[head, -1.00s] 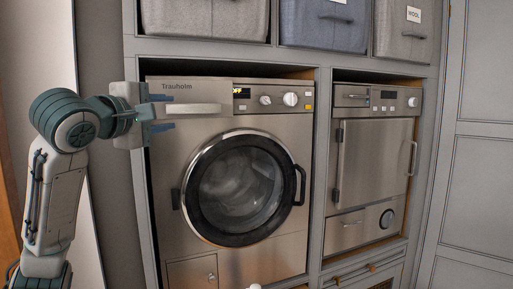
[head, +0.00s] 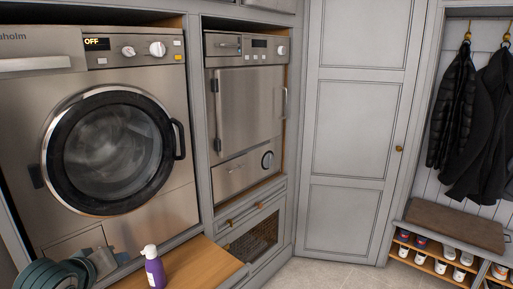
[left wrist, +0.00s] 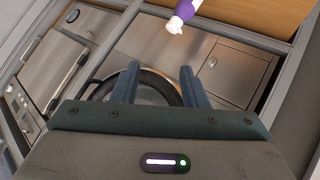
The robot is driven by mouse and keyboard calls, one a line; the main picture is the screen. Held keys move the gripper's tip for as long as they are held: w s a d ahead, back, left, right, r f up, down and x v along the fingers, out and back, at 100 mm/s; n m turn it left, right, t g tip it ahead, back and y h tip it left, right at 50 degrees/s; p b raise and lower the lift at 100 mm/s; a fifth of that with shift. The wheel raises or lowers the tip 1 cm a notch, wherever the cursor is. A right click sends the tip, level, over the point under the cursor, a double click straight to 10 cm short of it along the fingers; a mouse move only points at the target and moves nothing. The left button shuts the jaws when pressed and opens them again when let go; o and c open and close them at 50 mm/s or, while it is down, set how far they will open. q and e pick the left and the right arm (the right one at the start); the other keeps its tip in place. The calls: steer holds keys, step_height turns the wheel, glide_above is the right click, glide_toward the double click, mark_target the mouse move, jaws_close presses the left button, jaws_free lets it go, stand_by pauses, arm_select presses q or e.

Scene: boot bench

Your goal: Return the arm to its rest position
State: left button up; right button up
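My left arm shows only at the bottom left corner of the head view, low in front of the washing machine (head: 150,235). In the left wrist view my left gripper (left wrist: 157,72) has its two fingers spread apart with nothing between them. Behind the fingers are the machine's dark round door and steel front, seen turned over. The gripper appears apart from the machine. My right gripper is in neither view.
A purple bottle with a white top (head: 154,268) stands on a wooden surface (head: 205,262) close to my left arm; it also shows in the left wrist view (left wrist: 184,14). A second steel appliance (head: 248,110), a grey door (head: 352,130) and a shoe bench (head: 455,225) are to the right.

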arm_select(q)
steer(key=s+d+f+m+g, duration=0.2)
steer(key=s+f, duration=0.4)
steer(key=f, duration=0.2)
steer(key=s+d+f+m+g, duration=0.2)
steer(key=s+f, duration=0.4)
steer(key=f, duration=0.3)
steer(key=s+d+f+m+g, duration=0.1)
steer(key=s+f+m+g, duration=0.1)
steer(key=s+f, duration=0.35)
steer(key=s+d+f+m+g, duration=0.1)
steer(key=s+f+m, duration=0.15)
steer(key=s, duration=0.65)
step_height(320, 180, down, 30)
steer(key=a+g, duration=0.1)
steer(key=a, duration=0.2)
steer(key=s+a+f+g, duration=0.1)
steer(key=s+f, duration=1.8)
steer(key=f, duration=0.1)
steer(key=shift+s+n+g+y, duration=0.2)
steer(key=shift+n+g+y, duration=0.1)
steer(key=shift+n, duration=0.05)
steer(key=shift+f, duration=0.1)
